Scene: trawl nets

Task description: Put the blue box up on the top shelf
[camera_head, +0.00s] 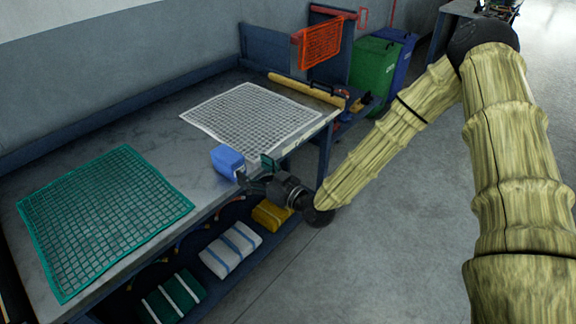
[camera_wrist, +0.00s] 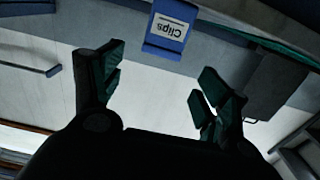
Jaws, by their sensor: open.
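The blue box (camera_head: 228,161) sits on the grey metal bench top (camera_head: 170,135), near its front edge between two nets. In the wrist view the blue box (camera_wrist: 168,33) shows a white label reading "Clips", upside down, beyond the fingertips and roughly between them. My gripper (camera_head: 256,175) is at the bench's front edge, just right of the box, its fingers pointing towards it. In the wrist view my gripper (camera_wrist: 162,68) has its teal-tipped fingers spread wide with nothing between them. I cannot make out a separate shelf above the bench top.
A green net (camera_head: 105,215) and a white net (camera_head: 250,118) lie flat on the bench. A yellow roll (camera_head: 305,90) lies at the bench's far end. Folded bundles, including a white one (camera_head: 231,249), fill the lower shelf. Green (camera_head: 374,63) and blue bins stand beyond.

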